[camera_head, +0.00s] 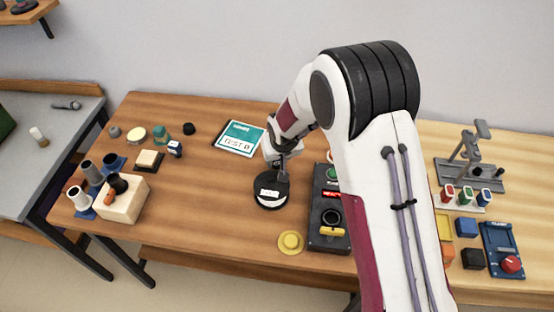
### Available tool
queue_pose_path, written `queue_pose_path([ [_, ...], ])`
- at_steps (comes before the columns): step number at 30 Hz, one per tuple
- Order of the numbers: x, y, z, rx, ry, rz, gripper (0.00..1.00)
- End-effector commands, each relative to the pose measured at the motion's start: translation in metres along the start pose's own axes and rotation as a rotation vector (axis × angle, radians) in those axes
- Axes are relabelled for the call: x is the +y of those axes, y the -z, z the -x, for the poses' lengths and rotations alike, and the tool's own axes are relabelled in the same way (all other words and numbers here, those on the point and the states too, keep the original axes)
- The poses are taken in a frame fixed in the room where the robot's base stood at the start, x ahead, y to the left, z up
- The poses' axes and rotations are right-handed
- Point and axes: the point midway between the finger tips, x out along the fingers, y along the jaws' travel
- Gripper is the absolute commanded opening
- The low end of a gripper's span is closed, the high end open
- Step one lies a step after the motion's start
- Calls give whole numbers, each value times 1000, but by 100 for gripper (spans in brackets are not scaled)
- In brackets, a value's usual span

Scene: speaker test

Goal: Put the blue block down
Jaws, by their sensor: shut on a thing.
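My gripper (283,172) is low over the middle of the table, just above and touching or nearly touching a black round object (272,203) with a white label. It appears shut on the upper part of this object, though the fingertips are small and partly hidden. A blue block (466,227) rests on the table at the right, well away from my gripper. No blue block can be made out in my gripper.
A yellow round piece (291,242) and a dark control box (328,230) stand near my gripper. A teal-and-white card (240,138) lies behind. Wooden block (120,205), cups and small items crowd the left. Open wood lies left of my gripper.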

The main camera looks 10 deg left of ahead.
Motion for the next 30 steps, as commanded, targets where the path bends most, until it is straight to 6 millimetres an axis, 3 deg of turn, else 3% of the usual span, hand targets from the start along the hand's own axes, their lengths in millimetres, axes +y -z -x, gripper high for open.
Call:
queue_pose_path([
  [12,0,-1,-3,0,0,0,0],
  [13,0,-1,-3,0,0,0,24],
  [15,0,-1,-3,0,0,0,38],
  [30,0,1,1,2,0,-1,38],
])
